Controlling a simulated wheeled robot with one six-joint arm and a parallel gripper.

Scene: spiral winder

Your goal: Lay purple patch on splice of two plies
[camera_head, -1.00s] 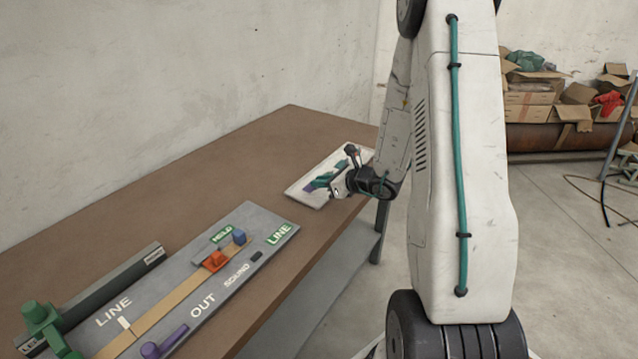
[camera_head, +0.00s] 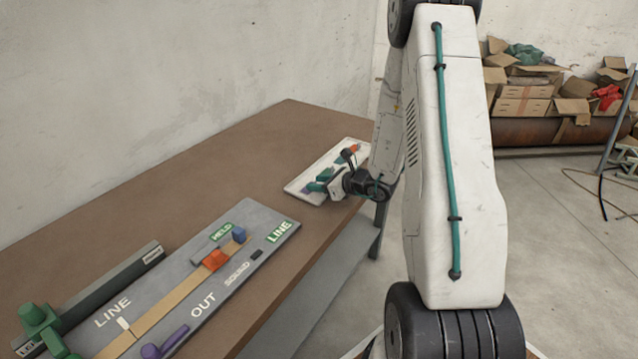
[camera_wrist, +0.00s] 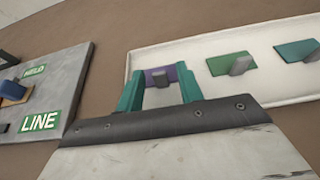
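The purple patch (camera_wrist: 172,72), with a grey grip block (camera_wrist: 159,79) on it, lies at the left end of the white tray (camera_wrist: 218,38) in the wrist view. My gripper (camera_wrist: 160,72) has green fingers standing apart, one on each side of the patch and its block. I see no finger closed on the block. In the head view my gripper (camera_head: 326,183) is over the tray (camera_head: 300,184), and the patch is mostly hidden.
A green patch (camera_wrist: 222,64) and a teal patch (camera_wrist: 293,50) with grey blocks lie farther right on the tray. The board carries an orange block (camera_head: 214,260), a blue block (camera_head: 239,235) and a purple piece (camera_head: 151,350). Brown table (camera_head: 180,200) between board and tray is clear.

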